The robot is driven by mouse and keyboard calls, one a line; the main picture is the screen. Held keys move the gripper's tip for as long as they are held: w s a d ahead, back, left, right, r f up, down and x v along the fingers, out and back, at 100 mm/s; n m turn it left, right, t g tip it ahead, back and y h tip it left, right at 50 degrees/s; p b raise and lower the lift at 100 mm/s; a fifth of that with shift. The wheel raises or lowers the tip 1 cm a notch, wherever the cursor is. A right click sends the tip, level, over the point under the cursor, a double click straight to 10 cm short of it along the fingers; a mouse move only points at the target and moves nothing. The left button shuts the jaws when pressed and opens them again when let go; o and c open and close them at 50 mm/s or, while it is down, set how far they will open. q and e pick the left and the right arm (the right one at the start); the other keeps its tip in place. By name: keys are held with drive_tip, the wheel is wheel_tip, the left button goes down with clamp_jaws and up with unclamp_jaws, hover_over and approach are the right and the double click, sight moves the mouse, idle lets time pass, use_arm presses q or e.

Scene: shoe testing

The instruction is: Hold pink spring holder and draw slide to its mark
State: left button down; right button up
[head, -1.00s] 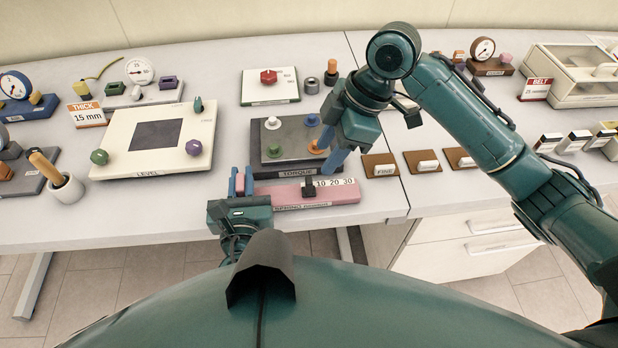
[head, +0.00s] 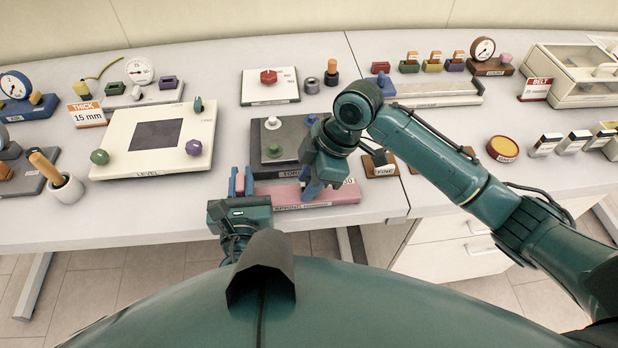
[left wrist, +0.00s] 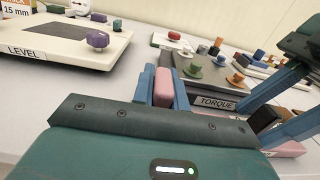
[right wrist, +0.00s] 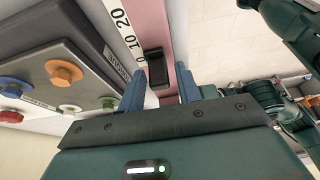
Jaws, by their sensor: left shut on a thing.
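The pink spring holder (head: 340,195) lies along the table's front edge, with a white number scale on it. My left gripper (head: 241,173) is shut on the upright pink end block (left wrist: 163,88) at the holder's left end. The black slide (right wrist: 155,66) sits near the zero end of the scale. My right gripper (right wrist: 161,72) is open, with one blue finger on each side of the slide and a gap showing on both sides. In the head view, my right gripper (head: 312,193) covers the slide and most of the scale.
The dark torque board (head: 262,135) with coloured knobs stands directly behind the holder. The white level plate (head: 120,158) is to the left. A brown block marked FINE (head: 381,170) is close to the right of the holder.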

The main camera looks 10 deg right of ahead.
clamp_jaws()
drive_tip(key=d, duration=0.5)
drive_tip(key=shift+d, duration=0.4)
use_arm(q)
drive_tip(key=shift+a, duration=0.1)
use_arm(e)
drive_tip(key=shift+o, duration=1.1)
unclamp_jaws()
drive_tip(key=shift+a, duration=0.1)
